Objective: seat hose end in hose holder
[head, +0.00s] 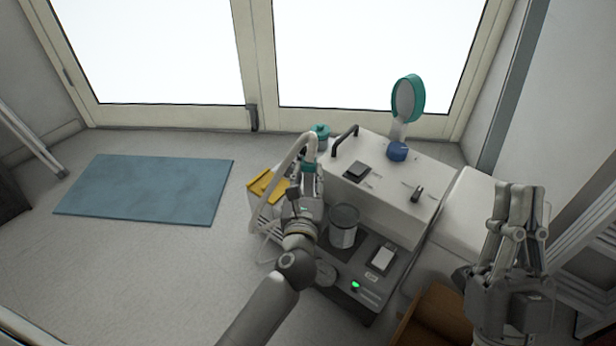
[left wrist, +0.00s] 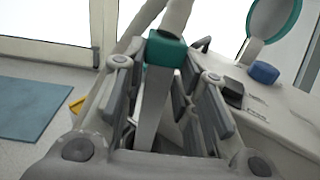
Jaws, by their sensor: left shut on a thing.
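My left gripper (head: 307,180) is shut on the hose end (head: 308,167), beside the left side of the white compressor unit. In the left wrist view the hose end (left wrist: 165,48) has a teal collar, and its grey lower part sits between the fingers. The pale hose (head: 285,160) arches up from it and loops down to the left. I cannot tell for sure which part is the hose holder. A teal fitting (head: 320,131) shows just behind the hose. My right gripper (head: 519,188) is raised at the right, away from the unit, with no object visible in it.
The compressor unit (head: 420,180) has a black handle, a blue knob (head: 397,152) and a teal-rimmed round disc (head: 407,98) on top. A clear canister (head: 343,225) and a green light are in front. A yellow part (head: 266,185) lies left. A blue mat (head: 145,190) is on open floor.

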